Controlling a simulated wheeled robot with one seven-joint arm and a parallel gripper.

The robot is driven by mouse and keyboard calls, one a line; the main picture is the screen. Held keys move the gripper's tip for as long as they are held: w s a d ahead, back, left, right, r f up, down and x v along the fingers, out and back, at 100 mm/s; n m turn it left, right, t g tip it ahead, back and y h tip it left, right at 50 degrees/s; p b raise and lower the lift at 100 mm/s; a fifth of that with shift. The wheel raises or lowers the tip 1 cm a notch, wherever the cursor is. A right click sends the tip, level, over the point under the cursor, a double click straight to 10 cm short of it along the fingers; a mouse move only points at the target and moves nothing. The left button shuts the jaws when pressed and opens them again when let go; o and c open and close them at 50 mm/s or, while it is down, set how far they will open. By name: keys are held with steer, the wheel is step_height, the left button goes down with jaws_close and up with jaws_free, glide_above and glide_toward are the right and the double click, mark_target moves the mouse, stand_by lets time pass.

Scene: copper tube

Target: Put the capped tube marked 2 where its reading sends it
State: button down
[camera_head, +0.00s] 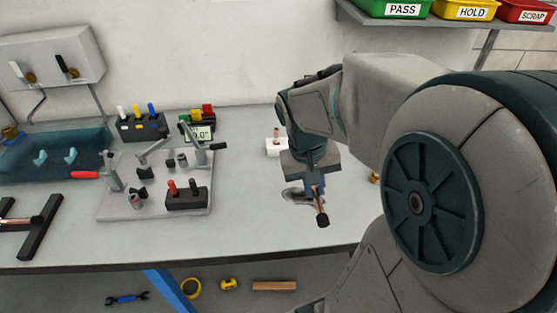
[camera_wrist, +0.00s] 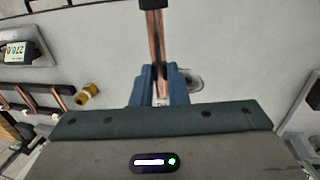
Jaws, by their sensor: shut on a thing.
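A copper tube (camera_head: 320,206) with a dark cap at its lower end is held in my gripper (camera_head: 314,190), above the right part of the bench. In the wrist view the tube (camera_wrist: 155,45) runs up from between the fingers of my gripper (camera_wrist: 160,88), with the dark cap at the top edge. No number is legible on it. A meter display (camera_head: 201,133) shows at the back of the bench, partly blocked; the wrist view shows a display (camera_wrist: 18,52) whose digits I cannot read surely. Green PASS (camera_head: 400,9), yellow HOLD (camera_head: 470,12) and red SCRAP (camera_head: 532,16) bins stand on a shelf.
A fixture plate (camera_head: 150,205) with clamps and a red-handled lever fills the bench's left middle. A black rack (camera_head: 30,228) with a copper tube lies at front left. A white block (camera_head: 275,148) stands behind my gripper. The bench between plate and gripper is clear.

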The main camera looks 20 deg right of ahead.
steer(key=shift+w, duration=0.45)
steer(key=p, duration=0.2)
glide_above(279, 197)
steer(key=f, duration=0.6)
steer(key=shift+a+f, duration=0.2)
steer(key=shift+f, duration=0.2)
steer(key=shift+w+f, duration=0.1)
steer(key=shift+f, duration=2)
steer(key=shift+f, duration=0.15)
steer(key=c, duration=1.4)
jaws_free()
steer(key=shift+c, duration=0.2)
steer(key=shift+a, duration=0.1)
